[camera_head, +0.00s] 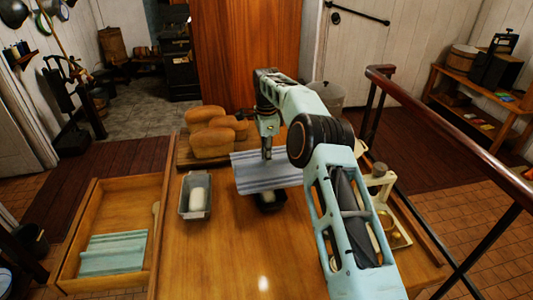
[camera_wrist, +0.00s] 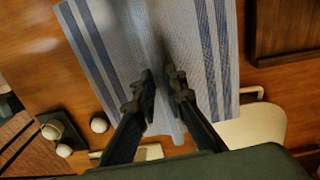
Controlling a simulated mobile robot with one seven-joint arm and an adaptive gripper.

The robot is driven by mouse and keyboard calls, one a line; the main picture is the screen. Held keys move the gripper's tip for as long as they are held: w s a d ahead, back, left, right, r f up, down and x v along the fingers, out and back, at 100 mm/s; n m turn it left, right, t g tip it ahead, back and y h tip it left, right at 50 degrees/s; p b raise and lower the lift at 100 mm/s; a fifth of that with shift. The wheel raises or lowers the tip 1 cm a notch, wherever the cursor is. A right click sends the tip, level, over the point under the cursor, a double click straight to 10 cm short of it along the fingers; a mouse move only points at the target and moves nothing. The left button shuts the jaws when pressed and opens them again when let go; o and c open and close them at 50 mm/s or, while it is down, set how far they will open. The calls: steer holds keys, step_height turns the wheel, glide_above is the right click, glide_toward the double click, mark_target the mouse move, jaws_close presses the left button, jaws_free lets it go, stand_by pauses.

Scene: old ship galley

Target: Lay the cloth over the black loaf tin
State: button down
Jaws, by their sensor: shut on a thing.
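The cloth (camera_head: 262,178), white with blue stripes, hangs from my gripper (camera_head: 267,155) and is spread out fairly flat. The black loaf tin (camera_head: 270,207) is on the wooden table below the cloth's front edge; the cloth hides much of it in the head view. A gap between cloth and tin is hard to judge. In the wrist view, the cloth (camera_wrist: 205,45) fills the upper middle, and my gripper's fingers (camera_wrist: 162,88) are closed on it. I cannot make out the black tin for certain there.
A grey loaf tin (camera_head: 195,209) with pale dough stands left of the black tin. Brown loaves (camera_head: 210,140) sit on a board behind. An open wooden drawer or tray (camera_head: 75,215) holds a folded teal cloth (camera_head: 113,254). The front table is clear.

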mark_target(266, 168)
step_height(266, 168, down, 4)
steer(key=b, duration=0.2)
steer(key=shift+b, duration=0.3)
steer(key=shift+w+f+b, duration=0.1)
steer(key=shift+f+b, duration=0.25)
steer(key=shift+f, duration=0.7)
steer(key=shift+f, duration=0.5)
stand_by(0.3)
steer(key=c, duration=1.9)
jaws_free()
steer(key=shift+r, duration=0.1)
steer(key=shift+r+p, duration=1.75)
steer(key=shift+r, duration=2.15)
